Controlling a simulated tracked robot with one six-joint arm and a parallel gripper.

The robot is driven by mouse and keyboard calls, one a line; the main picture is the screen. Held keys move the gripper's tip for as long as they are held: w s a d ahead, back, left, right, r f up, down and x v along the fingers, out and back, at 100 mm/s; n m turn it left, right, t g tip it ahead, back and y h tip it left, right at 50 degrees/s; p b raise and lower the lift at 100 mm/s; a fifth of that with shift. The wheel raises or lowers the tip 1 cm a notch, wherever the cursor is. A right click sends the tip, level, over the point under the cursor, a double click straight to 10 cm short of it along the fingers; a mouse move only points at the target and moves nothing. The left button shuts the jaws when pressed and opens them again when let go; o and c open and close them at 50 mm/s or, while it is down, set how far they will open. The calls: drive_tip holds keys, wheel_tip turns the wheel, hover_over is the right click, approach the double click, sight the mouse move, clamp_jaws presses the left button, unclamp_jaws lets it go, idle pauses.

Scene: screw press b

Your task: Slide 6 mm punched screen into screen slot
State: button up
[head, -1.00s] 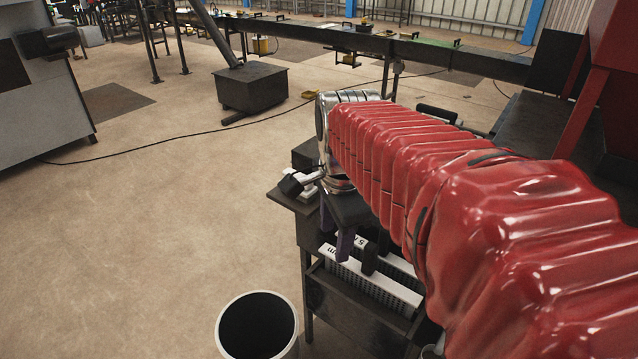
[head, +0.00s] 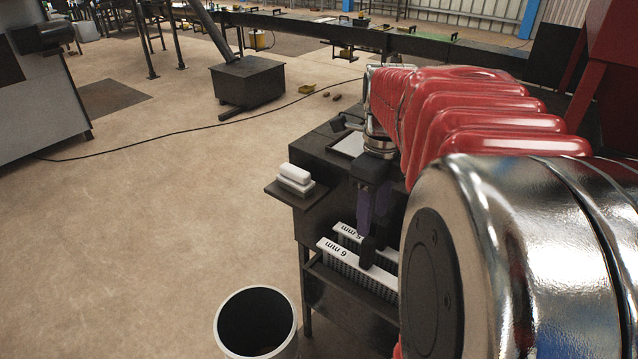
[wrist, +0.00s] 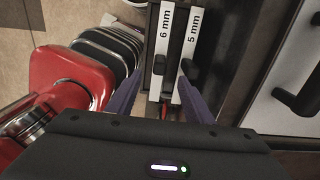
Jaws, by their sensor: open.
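The 6 mm punched screen (head: 340,257) stands upright in a dark rack, with a white labelled top edge and perforated face. Its label also shows in the wrist view (wrist: 165,32). A black handle (wrist: 160,65) is on its top edge. The 5 mm screen (head: 346,231) stands beside it, also in the wrist view (wrist: 193,32). My gripper (head: 373,228) is over the rack with its purple fingers apart. In the wrist view, my gripper (wrist: 160,80) has the 6 mm handle between its fingers; the right finger is near the 5 mm handle. I cannot make out the screen slot.
A side shelf (head: 289,190) holds white blocks (head: 296,175). A round bin (head: 257,322) stands on the floor in front. A pale panel with a black handle (wrist: 300,98) is right of the rack.

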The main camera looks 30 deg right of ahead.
sight(366, 256)
drive_tip(key=shift+f, duration=0.15)
wheel_tip(366, 256, down, 14)
drive_tip(key=shift+r, duration=0.25)
idle(0.4)
drive_tip(key=shift+c, duration=0.2)
clamp_jaws()
idle(0.8)
